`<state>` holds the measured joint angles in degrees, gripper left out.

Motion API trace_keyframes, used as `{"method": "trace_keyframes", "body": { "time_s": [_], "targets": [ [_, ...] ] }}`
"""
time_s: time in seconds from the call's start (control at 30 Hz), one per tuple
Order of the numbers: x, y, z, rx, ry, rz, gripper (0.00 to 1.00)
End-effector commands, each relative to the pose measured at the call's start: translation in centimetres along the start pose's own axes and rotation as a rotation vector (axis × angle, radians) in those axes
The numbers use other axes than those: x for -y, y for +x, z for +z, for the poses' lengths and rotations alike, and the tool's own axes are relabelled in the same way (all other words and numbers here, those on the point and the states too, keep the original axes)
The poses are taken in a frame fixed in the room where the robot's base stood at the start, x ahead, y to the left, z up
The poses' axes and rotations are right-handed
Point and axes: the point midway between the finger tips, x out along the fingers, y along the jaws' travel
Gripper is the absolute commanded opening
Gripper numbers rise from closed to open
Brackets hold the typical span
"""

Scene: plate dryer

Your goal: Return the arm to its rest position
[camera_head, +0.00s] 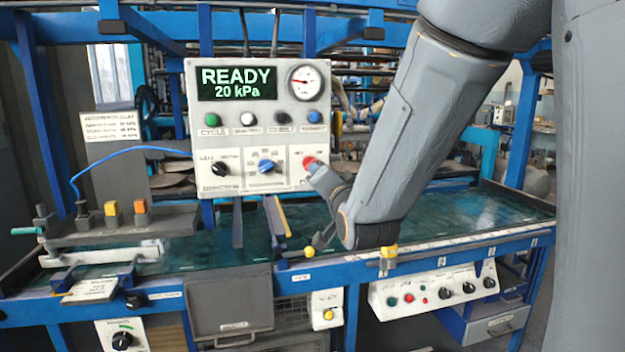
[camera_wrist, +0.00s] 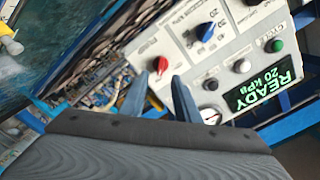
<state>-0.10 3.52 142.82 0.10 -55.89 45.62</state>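My arm (camera_head: 410,130) comes down from the upper right, in front of the control panel (camera_head: 236,183). My gripper (camera_head: 319,176) is at the panel's lower right corner, close to the red knob (camera_head: 308,163). In the wrist view my gripper (camera_wrist: 159,82) has its two fingers apart with nothing held between them. The red knob (camera_wrist: 161,64) appears just beyond the fingertips, between them. I cannot tell whether a finger touches it.
The display (camera_head: 237,83) reads READY 20 kPa. A gauge (camera_head: 306,82), several buttons and a blue knob (camera_head: 267,166) are on the panel. The blue-framed bench (camera_head: 450,212) runs below the arm. A blue hose (camera_head: 120,152) runs left from the panel.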

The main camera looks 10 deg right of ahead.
Motion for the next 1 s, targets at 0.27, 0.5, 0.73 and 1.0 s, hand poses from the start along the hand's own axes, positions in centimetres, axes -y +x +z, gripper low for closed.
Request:
{"method": "trace_keyframes", "body": {
  "time_s": [0.27,0.5,0.73,1.0],
  "targets": [
    [-6.1,-2.1,6.0,0.261,-0.175,0.224,0.29],
    [-13.8,-10.1,13.5,0.724,-0.419,0.467,0.29],
    [-17.6,-20.4,17.2,1.179,-0.577,0.581,0.29],
    [-18.3,-26.4,17.9,1.431,-0.632,0.603,0.29]
  ]
}}
